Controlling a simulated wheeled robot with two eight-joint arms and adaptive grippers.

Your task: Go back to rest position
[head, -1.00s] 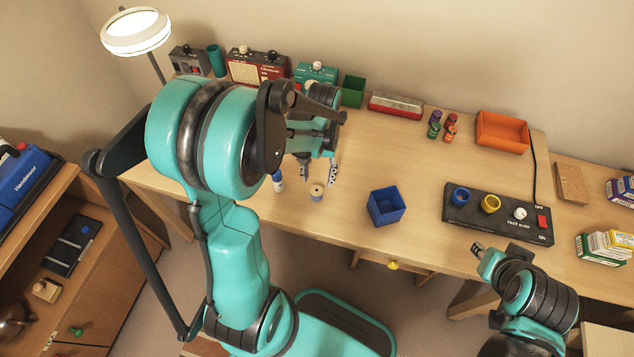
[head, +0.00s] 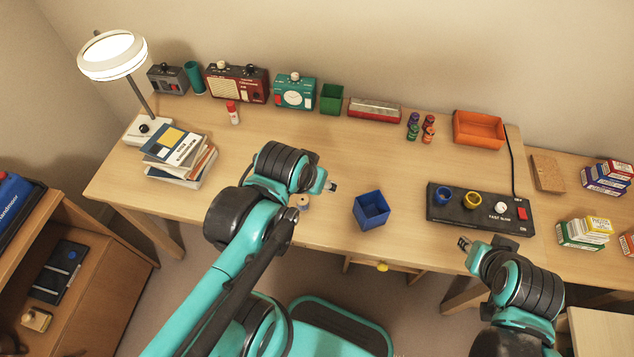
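My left gripper (head: 331,186) is over the front part of the desk (head: 250,130), left of the blue box. Only a fingertip shows past its arm, so its opening cannot be judged. A small round wooden piece (head: 303,201) stands by the desk's front edge, partly hidden by my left arm. My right gripper (head: 463,243) is at the desk's front edge, below the black control panel. Its fingers are small and seen from above, so I cannot tell whether they are open.
The blue box (head: 371,210) stands between my grippers. The black panel (head: 480,208) with cups lies at right. Books (head: 178,158), a lamp (head: 143,129) and a red-capped bottle (head: 233,113) are at left. Radios, a green box (head: 331,98) and an orange tray (head: 478,130) line the back.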

